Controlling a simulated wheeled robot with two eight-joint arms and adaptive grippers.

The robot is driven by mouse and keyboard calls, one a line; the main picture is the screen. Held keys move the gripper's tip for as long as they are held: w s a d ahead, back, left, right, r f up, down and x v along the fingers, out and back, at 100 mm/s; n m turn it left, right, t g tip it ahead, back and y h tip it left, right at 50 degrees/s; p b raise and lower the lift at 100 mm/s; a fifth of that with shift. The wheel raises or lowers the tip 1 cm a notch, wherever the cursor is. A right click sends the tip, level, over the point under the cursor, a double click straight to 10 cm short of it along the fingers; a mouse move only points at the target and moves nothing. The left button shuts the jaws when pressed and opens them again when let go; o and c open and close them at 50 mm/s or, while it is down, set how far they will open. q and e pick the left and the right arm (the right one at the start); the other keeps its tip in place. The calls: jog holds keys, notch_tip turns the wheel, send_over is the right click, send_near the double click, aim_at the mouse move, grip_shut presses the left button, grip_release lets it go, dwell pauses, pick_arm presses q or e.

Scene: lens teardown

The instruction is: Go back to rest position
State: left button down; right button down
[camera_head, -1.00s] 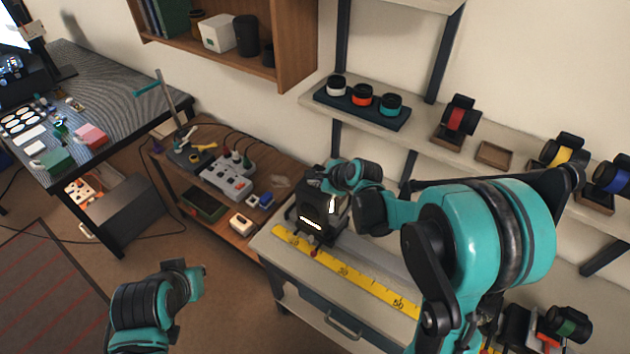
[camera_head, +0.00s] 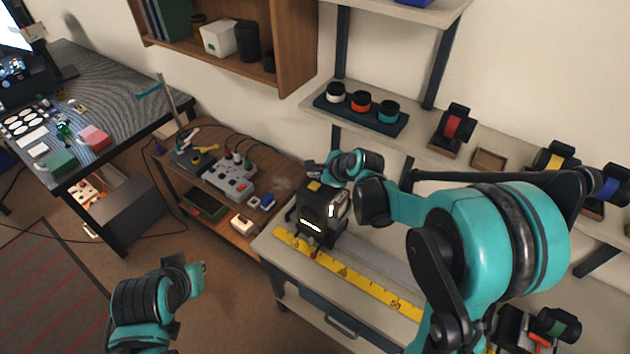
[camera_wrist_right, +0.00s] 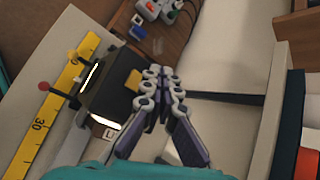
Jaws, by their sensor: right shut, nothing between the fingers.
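My right arm comes in from the right in the head view. Its gripper (camera_head: 314,170) is small there, just above and behind a black box-shaped device (camera_head: 320,212) with a yellow patch on top. In the right wrist view my right gripper (camera_wrist_right: 158,78) is shut and empty, with its fingertips beside the black device (camera_wrist_right: 112,88) and apart from it as far as I can tell. My left arm (camera_head: 150,300) shows at the lower left of the head view, but its gripper cannot be made out.
The black device stands on a pale bench by a yellow ruler (camera_head: 365,285). A wall shelf (camera_head: 425,142) holds a dark tray (camera_head: 350,115) with three lens parts and several stands. A wooden side table (camera_head: 270,225) and a dark desk (camera_head: 110,85) lie left. Floor between is clear.

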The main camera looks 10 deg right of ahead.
jog(key=shift+r, duration=0.7)
jog(key=shift+f, duration=0.1)
jog(key=shift+s, duration=0.15)
jog(key=s+d+f+n+h+b, duration=0.1)
jog(key=s+f+n+b, duration=0.2)
jog(key=s+n, duration=0.4)
jog(key=s+d+f+n+h+b, duration=0.1)
jog(key=s+d+f+n+b, duration=0.1)
jog(key=s+n+b, duration=0.4)
jog(key=s+d+f+n+g+h+b, duration=0.1)
jog(key=s+f+n+b, duration=0.3)
jog(key=s+n, duration=0.4)
jog(key=s+d+h, duration=0.1)
jog(key=s, duration=0.4)
jog(key=shift+s+f+n+b, duration=0.15)
jog(key=shift+s+n+b, duration=0.15)
jog(key=shift+n, duration=0.1)
